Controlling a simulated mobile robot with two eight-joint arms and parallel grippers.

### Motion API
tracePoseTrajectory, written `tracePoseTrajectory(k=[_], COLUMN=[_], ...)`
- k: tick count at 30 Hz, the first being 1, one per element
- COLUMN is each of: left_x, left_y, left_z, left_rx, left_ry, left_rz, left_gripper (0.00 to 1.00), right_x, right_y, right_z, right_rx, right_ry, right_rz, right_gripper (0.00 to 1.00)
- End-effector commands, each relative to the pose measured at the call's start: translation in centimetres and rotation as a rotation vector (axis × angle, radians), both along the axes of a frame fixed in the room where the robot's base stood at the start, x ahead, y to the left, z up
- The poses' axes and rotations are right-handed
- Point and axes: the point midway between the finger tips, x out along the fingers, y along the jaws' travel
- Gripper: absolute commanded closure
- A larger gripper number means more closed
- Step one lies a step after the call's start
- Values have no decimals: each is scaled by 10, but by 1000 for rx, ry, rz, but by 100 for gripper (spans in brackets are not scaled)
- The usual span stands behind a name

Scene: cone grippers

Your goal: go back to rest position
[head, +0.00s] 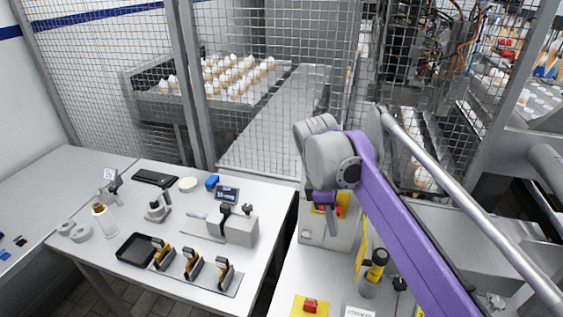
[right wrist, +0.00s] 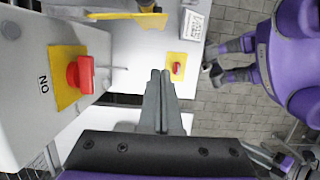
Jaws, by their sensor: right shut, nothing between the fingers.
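My right arm reaches in from the right in the head view, purple and grey. Its gripper (head: 333,225) points down in front of a grey control box (head: 311,222). In the right wrist view the two grey fingers (right wrist: 160,76) lie together, shut and empty. A red switch on a yellow plate (right wrist: 80,73) stands to their left, apart from them. A second red switch on a yellow plate (right wrist: 177,67) shows beyond the fingertips and in the head view (head: 310,306). My left gripper is not seen in the head view.
A white table (head: 190,280) at left holds a black tray (head: 136,249), a grey device (head: 234,226) and several small tools. A yellow-and-black cylinder (head: 375,267) stands close to my right arm. Wire mesh fencing (head: 100,60) closes the back. Tiled floor (right wrist: 235,110) is open beyond the worktop.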

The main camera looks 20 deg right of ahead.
Motion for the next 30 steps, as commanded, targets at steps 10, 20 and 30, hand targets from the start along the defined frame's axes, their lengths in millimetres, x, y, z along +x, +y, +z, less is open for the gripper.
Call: tracePoseTrajectory(k=[10,20,30], left_x=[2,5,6], left_y=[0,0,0], left_z=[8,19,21], left_rx=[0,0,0], left_ry=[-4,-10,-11], left_rz=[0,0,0], left_gripper=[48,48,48], right_x=[-44,-129,-154], right_y=[21,55,64], right_z=[-39,-135,-168], right_rx=[50,270,369], right_ry=[-229,-573,-652], right_rz=[-268,-804,-985], right_gripper=[100,100,100])
